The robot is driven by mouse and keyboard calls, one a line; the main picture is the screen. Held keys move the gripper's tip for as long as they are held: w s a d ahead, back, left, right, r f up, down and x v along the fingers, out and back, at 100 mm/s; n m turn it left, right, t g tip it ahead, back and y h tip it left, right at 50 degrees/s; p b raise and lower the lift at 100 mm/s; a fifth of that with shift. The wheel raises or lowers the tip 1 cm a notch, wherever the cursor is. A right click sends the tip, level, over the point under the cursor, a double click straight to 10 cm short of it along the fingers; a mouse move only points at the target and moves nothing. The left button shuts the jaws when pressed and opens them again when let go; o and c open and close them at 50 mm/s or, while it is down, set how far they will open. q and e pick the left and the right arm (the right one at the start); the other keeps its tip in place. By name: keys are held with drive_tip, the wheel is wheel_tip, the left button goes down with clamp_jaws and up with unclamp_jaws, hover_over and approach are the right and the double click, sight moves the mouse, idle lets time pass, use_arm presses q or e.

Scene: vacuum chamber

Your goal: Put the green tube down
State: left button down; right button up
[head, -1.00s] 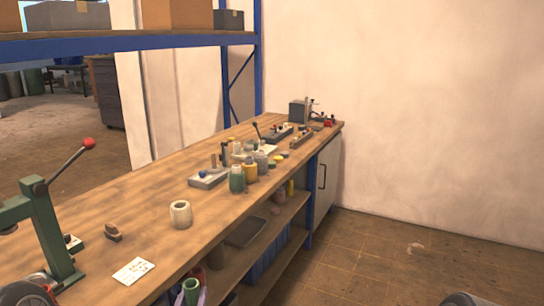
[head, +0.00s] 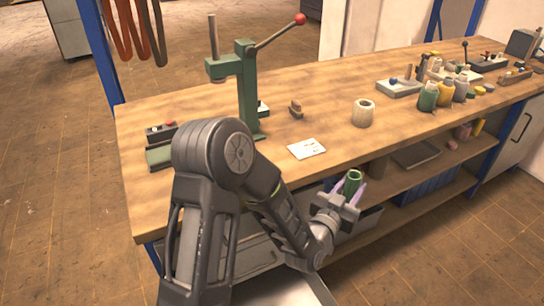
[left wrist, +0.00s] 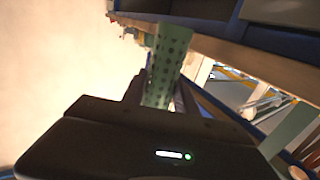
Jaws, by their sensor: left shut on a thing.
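The green tube (head: 352,181) is upright in my left gripper (head: 350,190), which is shut on it. In the head view the two are in front of the workbench's front edge, beside the lower shelf. The tube also shows in the left wrist view (left wrist: 166,65), with dark dots on its side, between the gripper's fingers (left wrist: 158,95). My right gripper is in neither view.
On the bench are a green lever press (head: 247,90), a white card (head: 306,149), a small brown block (head: 296,109) and a pale roll (head: 363,113). Several bottles (head: 428,97) stand farther right. Bare wood lies between the card and the roll. A lower shelf (head: 400,175) holds a grey tray (head: 415,155).

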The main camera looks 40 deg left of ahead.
use_arm(q)
drive_tip(key=s+a+r+n+g+y+b, duration=0.1)
drive_tip(key=a+r+n+y+b, duration=0.1)
drive_tip(key=a, duration=0.7)
drive_tip(key=a+r+n+g+y+b, duration=0.1)
drive_tip(key=a+r+n+y+b, duration=0.1)
drive_tip(key=a+r+y+b, duration=0.2)
drive_tip(key=s+a+r+n+g+y+b, duration=0.1)
drive_tip(key=a+r, duration=0.6)
drive_tip(key=a, duration=0.8)
drive_tip(key=shift+s+a+r+n+y+b, duration=0.35)
drive_tip(key=shift+n+y+b, duration=0.35)
drive_tip(key=shift+y+b, duration=0.45)
drive_tip(key=shift+d, duration=0.1)
drive_tip(key=shift+f+b, duration=0.6)
drive_tip(key=shift+f, duration=1.9)
drive_tip(key=shift+f+b, duration=0.5)
drive_tip(key=shift+f, duration=1.75)
